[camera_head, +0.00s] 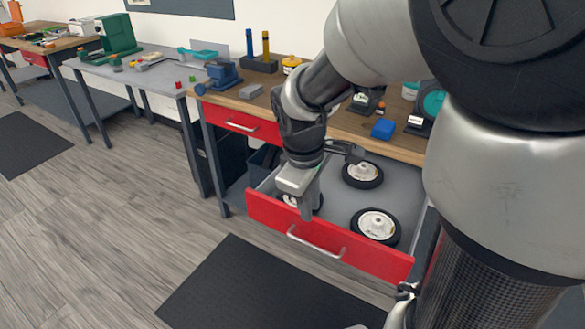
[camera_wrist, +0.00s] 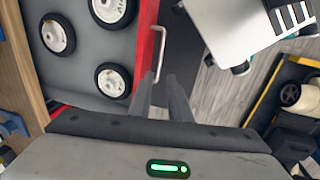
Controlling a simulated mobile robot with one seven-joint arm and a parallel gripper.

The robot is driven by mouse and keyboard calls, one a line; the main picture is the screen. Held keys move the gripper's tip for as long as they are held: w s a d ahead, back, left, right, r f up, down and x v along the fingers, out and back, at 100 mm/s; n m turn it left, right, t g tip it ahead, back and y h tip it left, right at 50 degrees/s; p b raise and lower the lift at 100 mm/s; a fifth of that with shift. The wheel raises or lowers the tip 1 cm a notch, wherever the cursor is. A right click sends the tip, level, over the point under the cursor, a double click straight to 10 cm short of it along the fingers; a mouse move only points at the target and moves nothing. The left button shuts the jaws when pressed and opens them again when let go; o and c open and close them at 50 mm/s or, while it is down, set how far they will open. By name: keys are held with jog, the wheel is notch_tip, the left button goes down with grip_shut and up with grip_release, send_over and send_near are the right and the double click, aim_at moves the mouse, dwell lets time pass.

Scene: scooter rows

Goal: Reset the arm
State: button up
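My arm reaches from the right side of the head view down to an open red-fronted drawer (camera_head: 265,212). My gripper (camera_head: 307,214) points down near the drawer's front panel, at its left part, and partly hides one wheel. In the wrist view my gripper (camera_wrist: 161,76) shows two dark fingers with a narrow gap and nothing between them. The drawer's red front (camera_wrist: 144,50) and handle (camera_wrist: 161,50) show just beyond the fingers. I cannot tell the exact height of the fingertips above the drawer edge.
Three black-tyred wheels (camera_head: 376,225) lie in the drawer. A workbench (camera_head: 220,100) above it carries a blue vise (camera_head: 222,75) and a blue block (camera_head: 382,129). A dark mat (camera_head: 250,290) lies in front.

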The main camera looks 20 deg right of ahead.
jog(key=shift+s+a+r, duration=0.15)
jog(key=shift+r, duration=0.75)
jog(key=s+a+r+m+t+y, duration=0.2)
jog(key=s+r+m+t, duration=0.2)
jog(key=s+r+m, duration=0.65)
notch_tip(320, 180, up, 16)
jog(key=n+p, duration=0.1)
jog(key=p, duration=1.5)
jog(key=shift+s, duration=0.45)
jog(key=shift+d+f+n, duration=0.1)
jog(key=shift+n, duration=0.15)
